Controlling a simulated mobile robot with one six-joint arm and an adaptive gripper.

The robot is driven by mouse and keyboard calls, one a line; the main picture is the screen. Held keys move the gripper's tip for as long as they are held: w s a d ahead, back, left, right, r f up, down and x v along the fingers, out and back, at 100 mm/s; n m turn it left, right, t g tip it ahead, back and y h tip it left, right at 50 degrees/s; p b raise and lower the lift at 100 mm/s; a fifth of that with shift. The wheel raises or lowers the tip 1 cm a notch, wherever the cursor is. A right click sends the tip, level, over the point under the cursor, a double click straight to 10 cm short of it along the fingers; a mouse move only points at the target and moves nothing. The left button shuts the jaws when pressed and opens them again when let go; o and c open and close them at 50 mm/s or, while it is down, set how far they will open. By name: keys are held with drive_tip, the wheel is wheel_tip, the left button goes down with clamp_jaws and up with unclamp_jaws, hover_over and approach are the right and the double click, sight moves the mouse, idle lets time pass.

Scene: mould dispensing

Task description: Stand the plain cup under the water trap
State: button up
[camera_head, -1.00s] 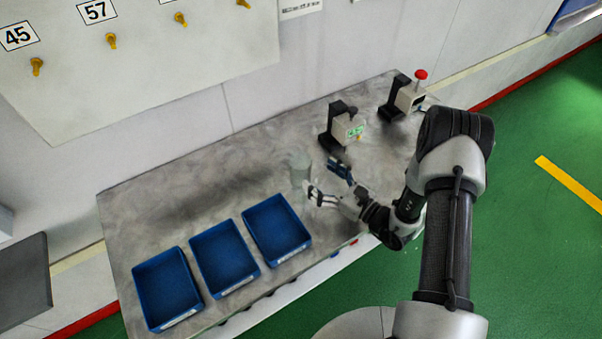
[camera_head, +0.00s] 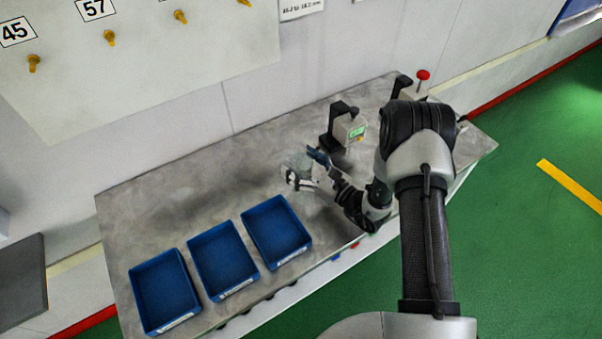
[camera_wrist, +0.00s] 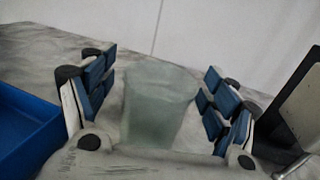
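A plain translucent cup (camera_head: 297,161) stands upright on the metal bench. It shows pale green in the wrist view (camera_wrist: 158,105). My gripper (camera_head: 303,167) is open, with its blue-padded fingers on either side of the cup. In the wrist view the fingers (camera_wrist: 160,100) flank the cup, with a gap on the left and a narrower one on the right. A dispenser with a green display (camera_head: 349,128) stands on the bench to the right of the cup. One with a red knob (camera_head: 422,76) stands farther right, partly behind my arm. I cannot tell which is the water trap.
Three blue trays (camera_head: 276,261) lie in a row along the bench's front left. The bench (camera_head: 160,200) is clear behind them. A wall panel with numbered yellow pegs (camera_head: 180,17) is at the back. A dark part of a dispenser (camera_wrist: 300,110) is at the wrist view's right.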

drive_tip(key=c, duration=1.1)
drive_tip(key=shift+o, duration=0.2)
drive_tip(key=shift+r, duration=0.15)
